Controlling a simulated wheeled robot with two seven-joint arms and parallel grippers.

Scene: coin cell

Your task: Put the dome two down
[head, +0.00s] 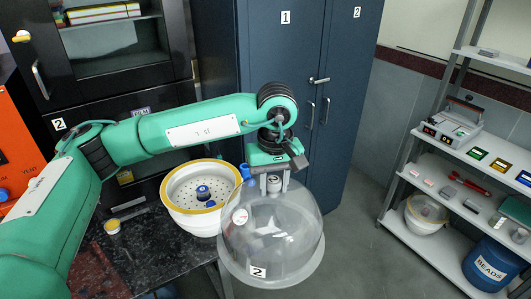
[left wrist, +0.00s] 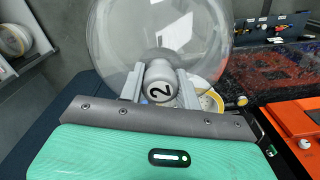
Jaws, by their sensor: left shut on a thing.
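Dome two (head: 270,235) is a clear bell-shaped cover with a wide flat rim, a gauge on its side and a label "2". My left gripper (head: 273,183) is shut on the knob at its top and holds it upright. In the head view the dome hangs right of the black table's corner, in front of the blue cabinet. In the left wrist view the knob marked "2" (left wrist: 161,82) is between the two fingers (left wrist: 160,88), with the clear dome (left wrist: 120,35) beyond. My right gripper is not in view.
A white bowl-shaped base (head: 180,211) with a yellow rim and blue parts inside stands left of the dome, on the dark speckled table (head: 150,250). A small yellow-topped cup (head: 112,226) is farther left. A shelf rack (head: 440,230) with several items stands at right. Grey floor shows between.

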